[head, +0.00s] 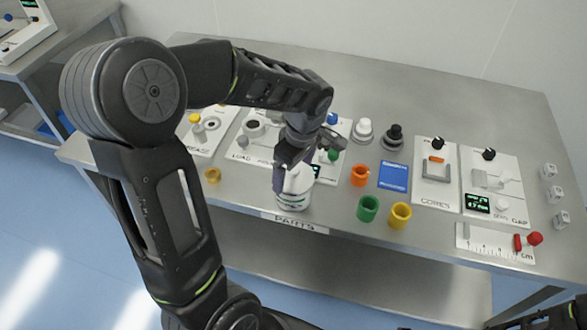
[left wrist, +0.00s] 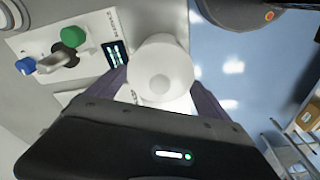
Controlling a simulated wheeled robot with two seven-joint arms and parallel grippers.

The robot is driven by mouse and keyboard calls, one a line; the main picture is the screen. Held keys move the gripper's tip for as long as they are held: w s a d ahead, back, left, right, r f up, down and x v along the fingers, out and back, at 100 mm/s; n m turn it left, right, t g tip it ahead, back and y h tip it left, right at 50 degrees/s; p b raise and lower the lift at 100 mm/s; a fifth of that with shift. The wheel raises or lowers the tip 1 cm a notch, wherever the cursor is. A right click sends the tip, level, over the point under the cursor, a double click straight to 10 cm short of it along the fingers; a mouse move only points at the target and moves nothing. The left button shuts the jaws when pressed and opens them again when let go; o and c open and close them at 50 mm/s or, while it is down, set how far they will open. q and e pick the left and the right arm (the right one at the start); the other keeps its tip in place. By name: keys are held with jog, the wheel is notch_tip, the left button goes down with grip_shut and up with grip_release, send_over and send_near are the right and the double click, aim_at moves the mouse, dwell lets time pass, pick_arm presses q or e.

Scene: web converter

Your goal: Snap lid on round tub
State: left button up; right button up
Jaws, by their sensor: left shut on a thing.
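A white round tub (head: 292,203) with a greenish band stands at the front edge of the table, by the PARTS label. My left gripper (head: 292,168) comes down over it from above and is shut on a white round piece at its top. In the left wrist view the white round top (left wrist: 161,72), with a smaller circle in its middle, lies between the two fingers. The fingers hide part of the tub, and I cannot tell whether the white top is a separate lid or how it sits.
Orange (head: 360,175), green (head: 368,208) and yellow (head: 400,215) cups stand right of the tub, near a blue card (head: 393,177). A small yellow ring (head: 212,175) lies to the left. Panels with knobs stand behind. A ruler plate (head: 492,242) lies at front right.

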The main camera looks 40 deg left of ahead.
pick_arm(q)
jog(key=shift+f+b, duration=0.2)
jog(key=shift+b, duration=0.8)
dwell(1.9)
dwell(0.4)
jog(key=o, duration=1.1)
jog(key=shift+c, duration=0.2)
jog(key=shift+r, duration=0.1)
jog(key=shift+r+p, duration=2.2)
jog(key=shift+r, duration=1.25)
jog(key=shift+c, duration=0.3)
grip_shut()
